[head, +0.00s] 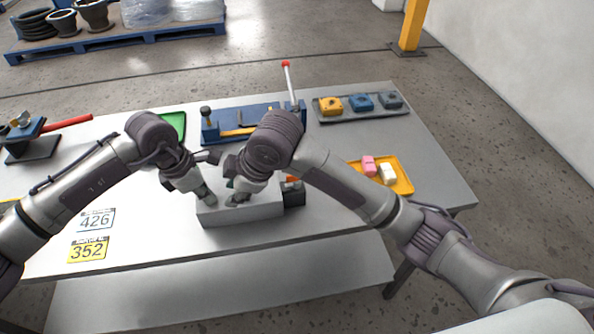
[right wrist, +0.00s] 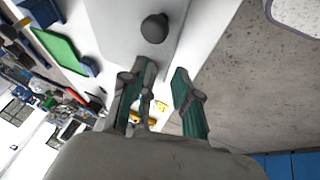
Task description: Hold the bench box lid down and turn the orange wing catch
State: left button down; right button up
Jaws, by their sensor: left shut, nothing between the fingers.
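The light grey bench box (head: 242,214) stands near the front edge of the bench. Its grey lid shows in the right wrist view (right wrist: 118,28), with a dark round knob (right wrist: 154,28). My left gripper (head: 208,200) is shut and empty, fingers pointing down at the left part of the lid; I cannot tell whether it touches. My right gripper (head: 236,200) is over the middle of the box. In the right wrist view its green-padded fingers (right wrist: 160,98) are apart. A small orange part (head: 292,179) shows at the box's right end above a dark block (head: 294,195); its shape is mostly hidden.
Behind the box lie a blue fixture (head: 212,125) with a red-tipped lever (head: 288,80) and a green tray (head: 173,126). An orange tray (head: 400,182) with pink and white blocks is at right. Number plates (head: 88,250) lie front left. The right front bench is clear.

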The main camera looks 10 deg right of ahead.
jog(key=w+d+r+n+g+h, duration=0.1)
jog(key=w+d+r+g+h, duration=0.2)
jog(key=d, duration=0.4)
jog(key=w+d+r+n+h, duration=0.1)
jog(key=w+d+r+h, duration=0.1)
jog(key=d+r, duration=0.45)
jog(key=f, duration=1.2)
jog(key=shift+s+d+f, duration=0.1)
jog(key=shift+s+d, duration=0.05)
jog(key=shift+d, duration=0.1)
grip_shut()
